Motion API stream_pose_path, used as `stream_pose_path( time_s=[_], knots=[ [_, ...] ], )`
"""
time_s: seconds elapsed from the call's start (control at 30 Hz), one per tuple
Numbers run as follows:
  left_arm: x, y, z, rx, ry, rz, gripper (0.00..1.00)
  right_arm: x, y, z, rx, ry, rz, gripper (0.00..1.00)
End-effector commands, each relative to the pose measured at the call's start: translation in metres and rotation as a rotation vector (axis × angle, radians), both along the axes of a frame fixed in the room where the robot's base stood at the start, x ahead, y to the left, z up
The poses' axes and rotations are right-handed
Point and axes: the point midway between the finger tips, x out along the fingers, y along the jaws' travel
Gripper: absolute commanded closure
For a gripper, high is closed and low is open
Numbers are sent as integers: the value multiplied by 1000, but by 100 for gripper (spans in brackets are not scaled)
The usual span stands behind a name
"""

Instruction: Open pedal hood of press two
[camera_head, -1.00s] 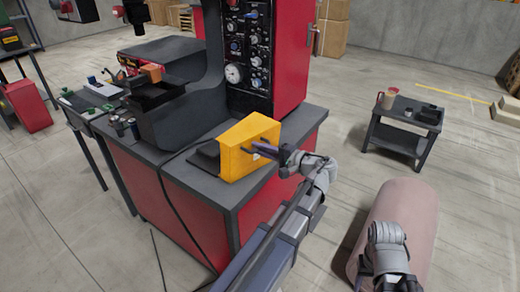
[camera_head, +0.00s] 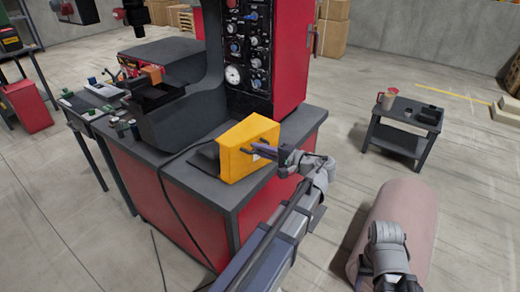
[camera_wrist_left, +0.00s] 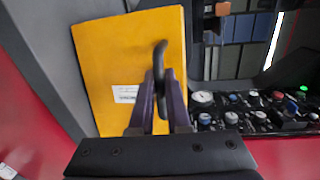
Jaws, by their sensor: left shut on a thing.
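The yellow pedal hood (camera_head: 242,150) stands on the dark top of the red press cabinet. A dark bar handle (camera_wrist_left: 159,68) sticks out of its face, with a white label beside it. My left gripper (camera_head: 256,148) reaches in from the right side of the hood. Its purple fingers (camera_wrist_left: 160,92) are shut on the handle in the left wrist view. The pedal under the hood is hidden; a dark flat base (camera_head: 204,158) shows at the hood's left. My right gripper (camera_head: 364,270) is low at the right, partly hidden by its own wrist, over a pinkish cylinder.
The press's control panel (camera_head: 250,50) with knobs and a gauge rises behind the hood. A black cable (camera_head: 165,190) runs over the cabinet front. A small dark table (camera_head: 402,128) with a cup stands at the right. The pinkish cylinder (camera_head: 408,205) lies on the floor.

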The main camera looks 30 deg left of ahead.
Motion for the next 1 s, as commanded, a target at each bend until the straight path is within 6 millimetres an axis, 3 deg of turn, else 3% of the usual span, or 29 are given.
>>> stream_pose_path(
  time_s=[0.1,0.4,0.6,0.9,0.93,1.0],
  knots=[
    [1,9,17,-51,4,2,100,0,0,28,0,0,0,50],
    [2,31,30,-181,11,3,100,0,0,69,0,0,-1,50],
    [4,46,34,-196,-8,3,100,0,0,76,0,0,-1,50],
    [4,47,33,-196,-12,1,100,0,0,75,0,0,-1,50],
    [4,47,33,-196,-12,1,84,0,0,75,0,0,-1,50],
    [4,47,33,-196,-12,1,76,0,0,75,0,0,-1,50]
  ],
)
